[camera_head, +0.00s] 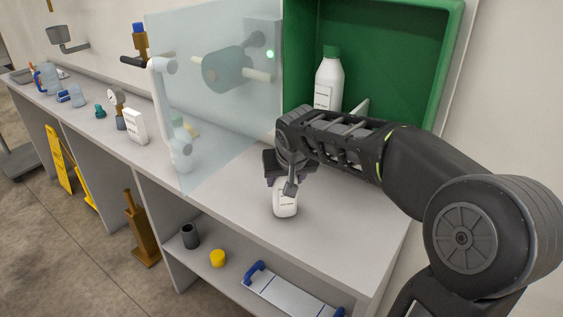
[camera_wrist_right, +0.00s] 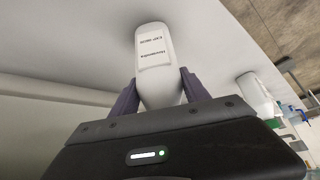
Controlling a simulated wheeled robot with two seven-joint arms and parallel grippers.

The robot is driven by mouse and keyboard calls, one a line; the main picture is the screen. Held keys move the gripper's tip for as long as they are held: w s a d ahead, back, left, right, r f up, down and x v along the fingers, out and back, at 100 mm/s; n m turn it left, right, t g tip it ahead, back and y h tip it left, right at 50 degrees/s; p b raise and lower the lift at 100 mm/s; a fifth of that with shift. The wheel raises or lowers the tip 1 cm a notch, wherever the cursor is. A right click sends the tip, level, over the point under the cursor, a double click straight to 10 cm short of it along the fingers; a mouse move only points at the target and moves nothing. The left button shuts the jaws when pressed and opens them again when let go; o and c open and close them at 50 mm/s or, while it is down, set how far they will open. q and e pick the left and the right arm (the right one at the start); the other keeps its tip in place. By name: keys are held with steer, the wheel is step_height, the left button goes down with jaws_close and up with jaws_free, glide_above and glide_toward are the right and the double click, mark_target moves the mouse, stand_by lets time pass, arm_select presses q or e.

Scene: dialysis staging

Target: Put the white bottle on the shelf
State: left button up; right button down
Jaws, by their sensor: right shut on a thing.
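A small white bottle (camera_head: 285,206) with a printed label is at the front part of the grey counter. My right gripper (camera_head: 286,183) is over it from above and shut on its upper part, hiding its top. In the right wrist view the white bottle (camera_wrist_right: 156,58) sits between the two dark fingers (camera_wrist_right: 159,92), its label upside down. I cannot tell whether its base touches the counter. A shelf (camera_head: 205,263) lies below the counter top. My left gripper is in neither view.
A larger white bottle with a green cap (camera_head: 329,81) stands in a green-lined cabinet (camera_head: 407,70), partly behind my right arm. A clear panel (camera_head: 215,120) rises left of the gripper. The shelf below bears a dark cup (camera_head: 190,235), a yellow cap-like item (camera_head: 217,258) and a blue-handled tray (camera_head: 290,298).

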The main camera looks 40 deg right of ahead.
steer(key=shift+w+d+r, duration=0.1)
steer(key=shift+w+d, duration=0.05)
steer(key=shift+w, duration=0.2)
steer(key=w, duration=0.1)
steer(key=w+d+p, duration=0.1)
steer(key=w, duration=0.1)
steer(key=shift+w+d+f+p, duration=0.2)
steer(key=shift+d+f+p, duration=0.1)
steer(key=shift+d, duration=0.1)
